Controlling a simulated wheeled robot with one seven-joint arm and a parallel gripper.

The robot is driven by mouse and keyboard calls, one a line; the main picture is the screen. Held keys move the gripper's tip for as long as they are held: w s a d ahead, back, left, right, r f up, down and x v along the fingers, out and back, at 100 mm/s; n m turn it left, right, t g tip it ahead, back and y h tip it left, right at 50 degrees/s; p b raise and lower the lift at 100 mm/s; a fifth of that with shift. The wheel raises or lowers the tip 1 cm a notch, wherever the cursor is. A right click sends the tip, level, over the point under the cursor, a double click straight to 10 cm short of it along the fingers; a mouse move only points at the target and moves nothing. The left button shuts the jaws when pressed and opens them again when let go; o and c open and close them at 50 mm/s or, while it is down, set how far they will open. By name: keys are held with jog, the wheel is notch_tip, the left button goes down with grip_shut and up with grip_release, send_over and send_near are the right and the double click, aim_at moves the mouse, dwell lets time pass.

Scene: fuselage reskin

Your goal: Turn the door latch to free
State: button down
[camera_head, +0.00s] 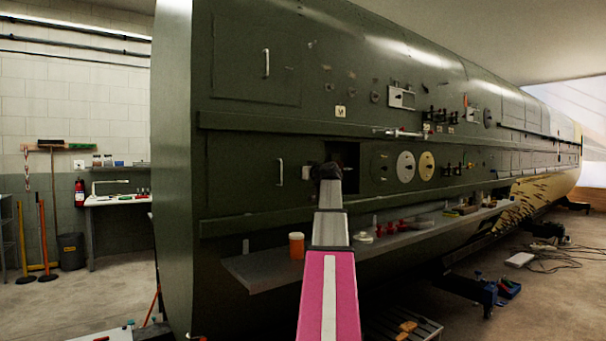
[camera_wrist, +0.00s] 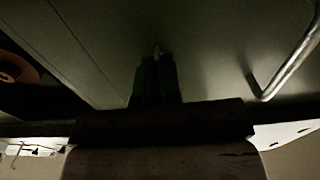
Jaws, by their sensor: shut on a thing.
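My gripper (camera_wrist: 157,68) is at the dark green fuselage side, its fingers close together in the middle of the wrist view. The lower door carries a metal bar handle (camera_wrist: 291,62) to the right in the wrist view. In the head view the handle (camera_head: 280,172) is left of my gripper (camera_head: 326,170), which is largely hidden by my arm.
A dark square opening (camera_head: 345,160) lies just right of my gripper. A grey shelf (camera_head: 262,272) runs below, with an orange jar (camera_head: 296,245) and red parts (camera_head: 388,229). An upper door handle (camera_head: 266,63) sticks out higher up. Floor at the left is partly clear.

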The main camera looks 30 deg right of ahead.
dwell(0.5)
jog(key=c, duration=1.3)
grip_release()
jog(key=s, duration=1)
jog(key=shift+s+d, duration=0.4)
jog(key=shift+d, duration=0.05)
